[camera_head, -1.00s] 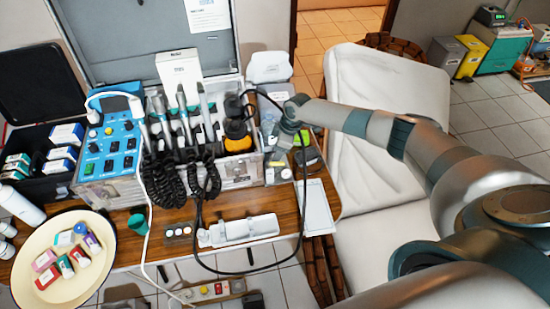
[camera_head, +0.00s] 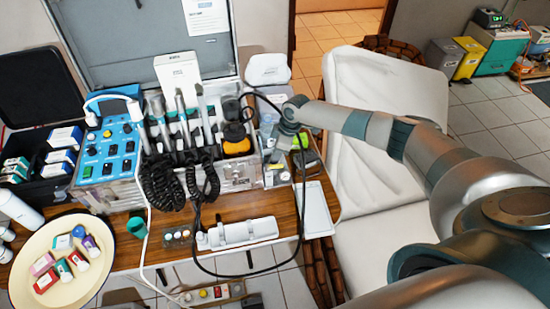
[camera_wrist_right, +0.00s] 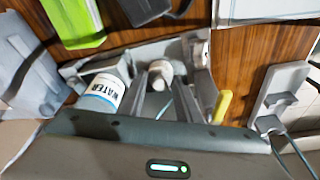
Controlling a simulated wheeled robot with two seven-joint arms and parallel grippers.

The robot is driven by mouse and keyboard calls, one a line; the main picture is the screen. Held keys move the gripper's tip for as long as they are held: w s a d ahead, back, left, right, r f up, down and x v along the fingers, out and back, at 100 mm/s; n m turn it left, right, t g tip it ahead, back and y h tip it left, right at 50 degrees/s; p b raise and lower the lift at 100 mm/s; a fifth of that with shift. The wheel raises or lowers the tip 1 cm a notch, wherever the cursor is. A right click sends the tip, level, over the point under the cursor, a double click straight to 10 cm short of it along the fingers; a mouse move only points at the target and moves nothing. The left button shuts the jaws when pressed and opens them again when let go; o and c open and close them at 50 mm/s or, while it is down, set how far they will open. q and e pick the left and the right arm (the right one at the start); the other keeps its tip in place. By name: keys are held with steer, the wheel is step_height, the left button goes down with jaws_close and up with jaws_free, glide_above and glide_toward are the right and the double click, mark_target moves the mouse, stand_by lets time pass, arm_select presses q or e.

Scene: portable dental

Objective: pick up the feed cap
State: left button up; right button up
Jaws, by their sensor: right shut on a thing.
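The feed cap (camera_wrist_right: 159,70) is a small pale grey-white cap in the right wrist view, between the fingertips of my right gripper (camera_wrist_right: 161,78). The gripper is shut on it, above a grey holder (camera_wrist_right: 199,60) on the wooden table. A white bottle labelled WATER (camera_wrist_right: 103,92) stands beside the fingers on the left. In the head view my right wrist (camera_head: 289,117) is over the right end of the equipment case, and the fingers and cap are too hidden there to make out. My left gripper is not in view.
The blue-panelled dental case (camera_head: 107,150) with corded handpieces stands left of my right wrist. A white tray-like holder (camera_head: 240,232) and a pale flat pad (camera_head: 316,210) lie in front. A yellow item (camera_wrist_right: 222,106) is close to the right finger. A cream plate (camera_head: 30,262) holds small boxes.

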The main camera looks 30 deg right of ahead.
step_height(320, 180, up, 8)
steer(key=shift+r+b, duration=0.1)
steer(key=shift+b, duration=1.15)
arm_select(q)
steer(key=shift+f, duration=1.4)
arm_select(e)
steer(key=shift+r, duration=0.75)
